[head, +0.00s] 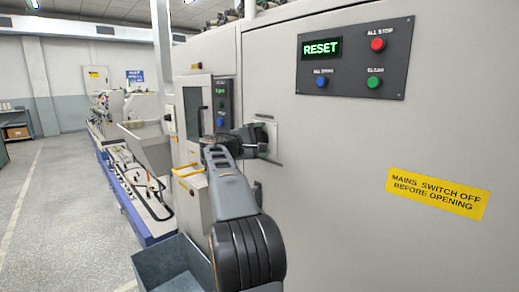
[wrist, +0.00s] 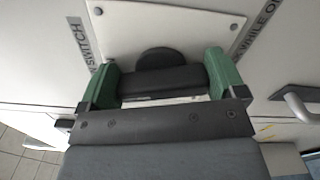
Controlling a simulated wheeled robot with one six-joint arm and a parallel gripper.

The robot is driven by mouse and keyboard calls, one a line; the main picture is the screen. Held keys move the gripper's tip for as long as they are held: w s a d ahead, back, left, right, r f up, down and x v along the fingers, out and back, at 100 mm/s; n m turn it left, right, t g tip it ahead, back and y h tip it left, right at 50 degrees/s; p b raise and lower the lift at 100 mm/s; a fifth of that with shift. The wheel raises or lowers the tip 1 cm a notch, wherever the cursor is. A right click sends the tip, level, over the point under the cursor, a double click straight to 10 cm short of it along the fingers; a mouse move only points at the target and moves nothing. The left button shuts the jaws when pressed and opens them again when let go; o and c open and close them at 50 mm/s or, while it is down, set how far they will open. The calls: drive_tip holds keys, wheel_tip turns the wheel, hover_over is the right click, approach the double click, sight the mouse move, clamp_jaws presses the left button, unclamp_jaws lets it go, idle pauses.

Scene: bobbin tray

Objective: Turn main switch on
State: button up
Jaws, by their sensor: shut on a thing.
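The main switch has a black knob with a bar handle (wrist: 160,82) on a white plate (wrist: 165,22). The plate also shows in the head view (head: 272,152), on the front of the grey machine cabinet, left of centre. My gripper (wrist: 163,78) has green fingertips, one at each end of the bar handle, and is shut on it. In the wrist view the bar lies crosswise, with the round part of the knob above it. In the head view my gripper and arm hide most of the switch, so its on or off position cannot be read.
A dark panel (head: 356,60) on the cabinet holds a lit green RESET display and several buttons. A yellow warning label (head: 437,193) is at the right. A metal handle (wrist: 298,104) stands out right of the switch. A blue-grey bin (head: 172,266) stands below my arm.

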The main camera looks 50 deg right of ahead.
drive_tip(key=shift+f+m+b, duration=0.2)
drive_tip(key=shift+m+b, duration=0.9)
drive_tip(key=shift+m, duration=0.5)
drive_tip(key=shift+r, duration=0.1)
drive_tip(key=o, duration=0.6)
drive_tip(key=shift+o, duration=0.2)
drive_tip(key=a+b, duration=0.1)
drive_tip(key=a, duration=1.2)
drive_tip(key=shift+w+a+b, duration=0.3)
drive_tip(key=shift+w+a, duration=0.1)
drive_tip(key=shift+w, duration=0.05)
